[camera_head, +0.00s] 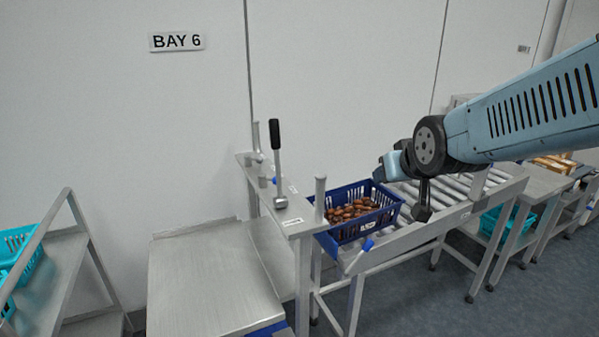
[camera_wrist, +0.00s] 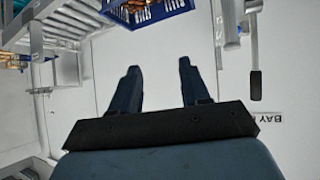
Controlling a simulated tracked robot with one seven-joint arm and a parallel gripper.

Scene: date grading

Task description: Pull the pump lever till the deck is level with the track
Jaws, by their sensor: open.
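The pump lever (camera_head: 276,150) has a black grip and a metal shank, and stands nearly upright on a narrow metal ledge. It also shows in the wrist view (camera_wrist: 254,80). The bare metal deck (camera_head: 210,280) lies below the ledge at lower left and looks lower than the track. The track (camera_head: 460,194) is a roller conveyor to the right. My gripper (camera_head: 380,173) is open and empty, above and behind the crate in the picture and right of the lever, not touching it. Its two dark fingers show apart in the wrist view (camera_wrist: 158,68).
A blue crate (camera_head: 345,233) of brown dates sits at the track's near end, beside the ledge (camera_head: 302,223) and its short posts. A metal stand (camera_head: 50,270) with a teal crate (camera_head: 18,250) is at far left. The wall with the BAY 6 sign (camera_head: 177,41) stands behind.

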